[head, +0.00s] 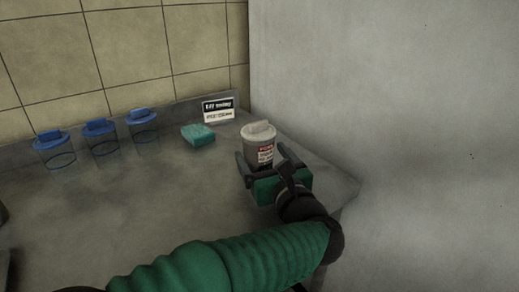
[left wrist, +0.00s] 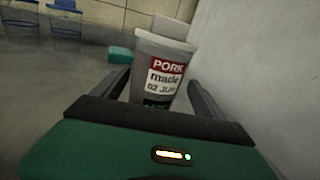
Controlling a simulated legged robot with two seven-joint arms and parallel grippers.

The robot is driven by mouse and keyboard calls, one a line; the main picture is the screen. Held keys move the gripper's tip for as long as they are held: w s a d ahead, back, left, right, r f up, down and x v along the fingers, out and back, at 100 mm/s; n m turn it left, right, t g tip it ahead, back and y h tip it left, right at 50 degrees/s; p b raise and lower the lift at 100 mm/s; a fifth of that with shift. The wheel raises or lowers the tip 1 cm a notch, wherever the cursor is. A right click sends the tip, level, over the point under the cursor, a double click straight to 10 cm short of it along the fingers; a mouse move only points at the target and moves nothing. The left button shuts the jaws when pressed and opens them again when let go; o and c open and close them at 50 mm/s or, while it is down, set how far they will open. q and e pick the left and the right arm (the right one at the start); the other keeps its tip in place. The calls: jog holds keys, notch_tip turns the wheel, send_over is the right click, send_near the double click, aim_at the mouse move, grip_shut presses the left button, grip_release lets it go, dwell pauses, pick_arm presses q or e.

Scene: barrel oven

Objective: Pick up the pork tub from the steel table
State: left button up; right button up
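The pork tub (head: 259,150) is a light grey tub with a pale lid and a red, white and dark label. It stands upright on the steel table (head: 150,215) near the right wall. In the left wrist view the tub (left wrist: 164,62) is straight ahead, its label reading PORK, its base hidden by my gripper body. My left gripper (head: 262,160) is open, with one finger on each side of the tub. In the left wrist view a gap seems to show beside each finger. My right gripper is not in view.
Several clear tubs with blue lids (head: 99,128) stand along the back left. A teal sponge (head: 198,134) and a small black-and-white sign (head: 218,110) are behind the pork tub. A grey wall (head: 400,120) rises close on the right. The table's middle is clear.

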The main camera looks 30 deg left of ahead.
pick_arm(q)
jog(key=shift+d, duration=0.15)
jog(key=shift+c, duration=1.1)
jog(key=shift+a+f, duration=0.2)
jog(key=shift+a, duration=0.7)
jog(key=c, duration=0.7)
jog(key=shift+a, duration=0.1)
jog(key=shift+c, duration=1.2)
jog(key=shift+d, duration=0.3)
jog(key=c, duration=0.5)
jog(key=shift+d+r, duration=0.1)
jog(key=shift+d, duration=0.1)
grip_shut()
jog(key=shift+a, duration=0.1)
